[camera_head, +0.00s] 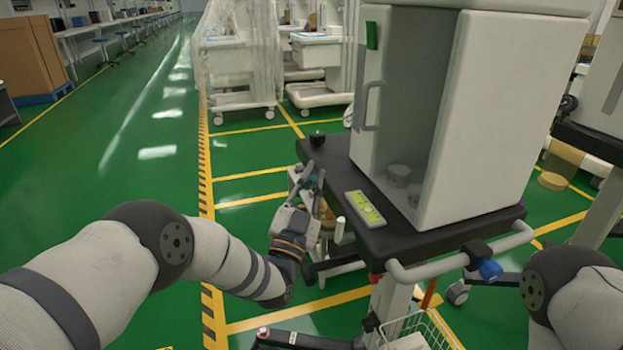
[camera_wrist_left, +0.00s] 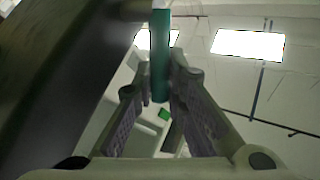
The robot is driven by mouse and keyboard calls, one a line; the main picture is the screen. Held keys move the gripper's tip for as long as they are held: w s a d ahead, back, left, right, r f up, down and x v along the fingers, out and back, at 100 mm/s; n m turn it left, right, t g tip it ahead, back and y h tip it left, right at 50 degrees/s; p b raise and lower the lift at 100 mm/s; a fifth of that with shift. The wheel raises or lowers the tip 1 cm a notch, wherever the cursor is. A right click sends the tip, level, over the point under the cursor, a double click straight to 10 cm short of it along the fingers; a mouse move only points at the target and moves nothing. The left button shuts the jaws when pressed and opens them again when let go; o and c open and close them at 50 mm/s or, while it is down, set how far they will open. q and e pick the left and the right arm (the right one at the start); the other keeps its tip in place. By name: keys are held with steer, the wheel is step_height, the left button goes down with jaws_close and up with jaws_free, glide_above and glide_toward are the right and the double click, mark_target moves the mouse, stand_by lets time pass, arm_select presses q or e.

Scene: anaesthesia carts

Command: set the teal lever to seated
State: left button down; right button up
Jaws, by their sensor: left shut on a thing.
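The teal lever (camera_wrist_left: 160,55) shows in the left wrist view as an upright teal bar that runs between the fingertips of my left gripper (camera_wrist_left: 158,85). The fingers are shut on it. In the head view my left gripper (camera_head: 312,176) is at the left edge of the cart's dark top (camera_head: 405,238), and only a small teal bit of the lever shows between its fingers. The rest of the lever is hidden there by the fingers. My right gripper is out of view; only part of my right arm shows at the lower right.
A white cabinet (camera_head: 490,110) with an open front stands on the cart top. A yellow-green strip (camera_head: 364,208) and a black knob (camera_head: 317,138) are near the gripper. A white push handle (camera_head: 440,270) and wire basket (camera_head: 425,325) are at the front. Green floor to the left is clear.

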arm_select(q)
steer(key=shift+s+f+m, duration=0.1)
steer(key=shift+f+m, duration=0.1)
steer(key=shift+m, duration=0.1)
steer(key=c, duration=1.6)
jaws_free()
